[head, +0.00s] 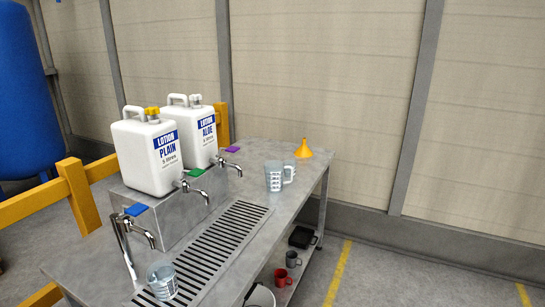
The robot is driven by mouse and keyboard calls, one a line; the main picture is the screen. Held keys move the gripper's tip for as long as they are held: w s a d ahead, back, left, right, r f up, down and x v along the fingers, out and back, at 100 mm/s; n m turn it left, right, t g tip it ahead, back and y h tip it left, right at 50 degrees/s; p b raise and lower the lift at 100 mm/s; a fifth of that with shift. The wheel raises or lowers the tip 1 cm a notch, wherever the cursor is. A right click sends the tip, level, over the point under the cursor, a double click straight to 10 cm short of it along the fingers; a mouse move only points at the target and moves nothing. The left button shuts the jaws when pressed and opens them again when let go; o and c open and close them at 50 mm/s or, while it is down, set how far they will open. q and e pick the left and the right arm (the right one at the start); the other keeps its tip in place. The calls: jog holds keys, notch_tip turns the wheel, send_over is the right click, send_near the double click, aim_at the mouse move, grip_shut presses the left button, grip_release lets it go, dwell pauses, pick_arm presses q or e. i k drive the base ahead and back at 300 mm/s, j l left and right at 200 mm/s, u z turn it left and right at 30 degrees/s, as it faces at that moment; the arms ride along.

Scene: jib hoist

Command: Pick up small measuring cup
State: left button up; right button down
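Clear measuring cups with white markings show in the head view. One taller cup (274,177) stands upright on the grey metal table, right of the lotion containers. A smaller-looking clear cup (290,172) stands right behind it, partly hidden. Another clear cup (162,280) sits on the drip grate under the front tap. I cannot tell for sure which is the small measuring cup. Neither of my grippers is in view.
Two white lotion containers, plain (148,155) and aloe (199,135), stand on a raised metal block with taps. A tall tap (128,238) rises at the front left. A yellow funnel (304,150) stands at the far corner. Mugs (282,278) sit on the lower shelf.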

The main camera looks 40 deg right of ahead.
aim_at(287, 171)
jog(key=z, duration=1.5)
jog(key=i+l+u, duration=0.3)
jog(key=i+l, duration=1.2)
